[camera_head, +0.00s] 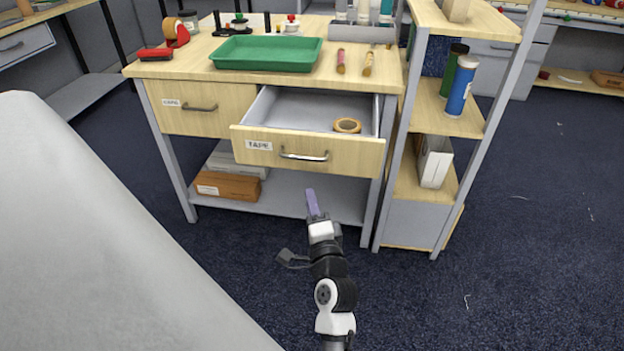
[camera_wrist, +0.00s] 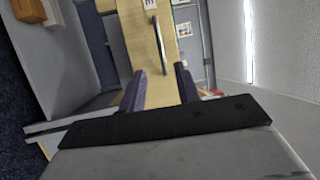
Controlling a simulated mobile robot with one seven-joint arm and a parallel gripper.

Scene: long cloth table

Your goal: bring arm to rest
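My gripper (camera_head: 312,200) is in front of and below the open drawer in the head view, at the end of my raised arm, apart from the furniture. In the wrist view my gripper (camera_wrist: 160,72) shows two dark purple fingers with an empty gap between them, so it is open. The drawer (camera_head: 334,154), labelled TAPE, is pulled out and has a metal handle (camera_head: 304,156). A tan tape roll (camera_head: 347,126) lies inside it. The drawer handle also shows in the wrist view (camera_wrist: 160,45), beyond the fingers.
A closed drawer (camera_head: 200,107) is to the left. On the bench top (camera_head: 180,68) are a green tray (camera_head: 266,53), two screwdrivers and a tape dispenser. A shelf unit (camera_head: 412,180) with bottles stands at the right.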

